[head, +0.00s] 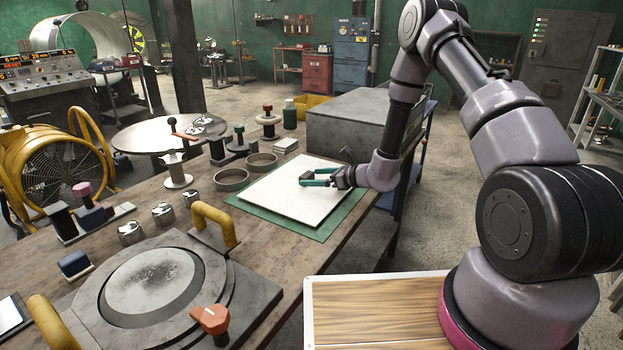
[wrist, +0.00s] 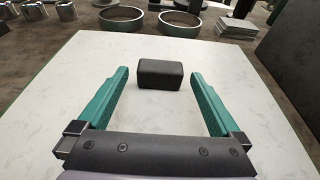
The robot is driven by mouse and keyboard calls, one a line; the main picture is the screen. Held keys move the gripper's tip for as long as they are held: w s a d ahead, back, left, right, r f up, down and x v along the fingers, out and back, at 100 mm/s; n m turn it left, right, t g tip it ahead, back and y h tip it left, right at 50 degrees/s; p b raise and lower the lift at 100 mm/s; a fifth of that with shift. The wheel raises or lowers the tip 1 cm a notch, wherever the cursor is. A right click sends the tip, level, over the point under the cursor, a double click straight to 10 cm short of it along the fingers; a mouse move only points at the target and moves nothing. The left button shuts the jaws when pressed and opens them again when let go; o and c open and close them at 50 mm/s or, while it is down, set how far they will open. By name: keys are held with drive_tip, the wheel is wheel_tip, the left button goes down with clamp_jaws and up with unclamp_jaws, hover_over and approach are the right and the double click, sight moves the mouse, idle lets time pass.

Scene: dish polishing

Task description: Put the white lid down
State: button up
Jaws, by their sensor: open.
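The white lid (head: 290,200) is a flat, square white plate on the green mat (head: 325,228) on the workbench. It appears to lie flat, and it fills much of the wrist view (wrist: 80,60). A dark block (wrist: 160,74), perhaps its handle, stands on its middle. My gripper (head: 304,178) is low over the lid. In the wrist view its two teal fingers (wrist: 158,76) are spread wide, with the block between and near their tips and a clear gap on each side. In the head view the block is hard to make out.
Two round rings (head: 232,179) and a small stack of tiles (head: 286,145) lie beyond the lid. A large grey box (head: 355,118) stands at the back right. Several metal cups (head: 163,213), a yellow handle (head: 215,222) and a round plate fixture (head: 150,285) occupy the left and near bench.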

drive_tip(key=v, duration=1)
drive_tip(key=shift+d+r, duration=0.1)
drive_tip(key=shift+r, duration=0.05)
drive_tip(key=s+a+r+n+g, duration=0.1)
drive_tip(key=s+r+n+g, duration=0.2)
drive_tip(key=s+r+n, duration=0.55)
drive_tip(key=s+a+r+n+g, duration=0.1)
drive_tip(key=s+r+n+g, duration=0.25)
drive_tip(key=r, duration=0.95)
drive_tip(key=s+d+r+n+t+h, duration=0.5)
drive_tip(key=s+d+r+n+h, duration=0.3)
drive_tip(key=s+d+r, duration=0.6)
drive_tip(key=shift+s+d+r+h, duration=0.2)
drive_tip(key=shift+s+r+h, duration=0.35)
drive_tip(key=shift+h, duration=0.55)
drive_tip(key=shift+s+f+t, duration=0.1)
drive_tip(key=shift+f+t, duration=0.05)
drive_tip(key=shift+t, duration=0.1)
